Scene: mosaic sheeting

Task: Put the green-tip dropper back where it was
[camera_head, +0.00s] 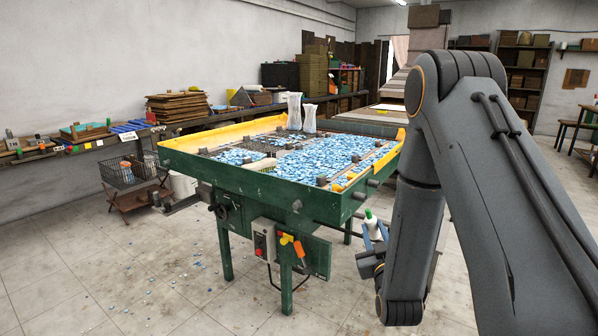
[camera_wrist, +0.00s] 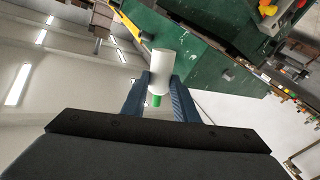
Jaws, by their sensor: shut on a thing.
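The green-tip dropper (camera_head: 370,224) is a small white bottle with a green tip, which points up in the head view. My gripper (camera_head: 373,243) is shut on it and holds it in the air off the near right corner of the green table (camera_head: 225,190). In the wrist view the white body of the dropper (camera_wrist: 161,62) shows between the two blue fingers of my gripper (camera_wrist: 161,82), with its green tip toward the palm. The finger contact is partly hidden in the head view.
Blue mosaic pieces (camera_head: 325,160) cover the table top inside a yellow rim. A control box (camera_head: 264,240) and an orange-handled tool (camera_head: 301,252) are on its front. A wall bench (camera_head: 60,150) with small bottles and trays runs along the left. A wire basket (camera_head: 128,170) stands before it.

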